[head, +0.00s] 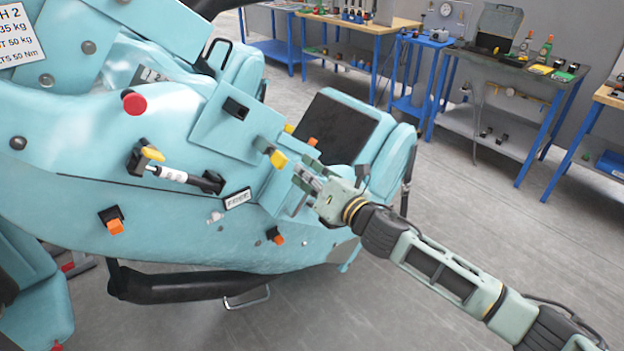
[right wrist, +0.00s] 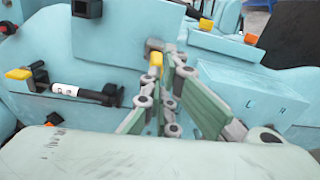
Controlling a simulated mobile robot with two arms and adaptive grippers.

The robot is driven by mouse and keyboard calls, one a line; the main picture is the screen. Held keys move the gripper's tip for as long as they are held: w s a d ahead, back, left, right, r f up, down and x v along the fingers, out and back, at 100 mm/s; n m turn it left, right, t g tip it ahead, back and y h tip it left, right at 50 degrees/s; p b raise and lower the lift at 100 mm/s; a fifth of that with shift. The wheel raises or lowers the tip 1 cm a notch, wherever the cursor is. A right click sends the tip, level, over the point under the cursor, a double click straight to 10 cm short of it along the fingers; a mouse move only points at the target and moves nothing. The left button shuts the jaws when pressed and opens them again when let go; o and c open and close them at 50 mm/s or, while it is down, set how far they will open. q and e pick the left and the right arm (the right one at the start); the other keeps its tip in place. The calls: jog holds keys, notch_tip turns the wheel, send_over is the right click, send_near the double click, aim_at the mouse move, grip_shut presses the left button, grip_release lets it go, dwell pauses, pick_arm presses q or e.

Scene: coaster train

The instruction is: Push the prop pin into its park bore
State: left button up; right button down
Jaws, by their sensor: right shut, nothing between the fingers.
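A yellow-tipped pin handle (head: 278,158) stands out from a grey fitting on the teal car's side panel. It also shows in the right wrist view (right wrist: 156,60), just beyond my fingertips. My right gripper (head: 299,174) is shut and empty, close to the right of this handle; I cannot tell whether they touch. A second yellow handle (head: 152,154) sits at the left end of a black and white strut (head: 174,175), also seen in the right wrist view (right wrist: 78,92). I cannot tell which yellow piece is the prop pin. No open bore can be made out. My left gripper is out of view.
The teal car body (head: 110,190) fills the left side. Workbenches (head: 510,68) with tools stand at the back. The floor at right is clear.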

aim_at(287, 160)
jog(key=shift+b+x, duration=0.35)
jog(key=shift+x, duration=1.1)
jog(key=shift+w+a, duration=0.35)
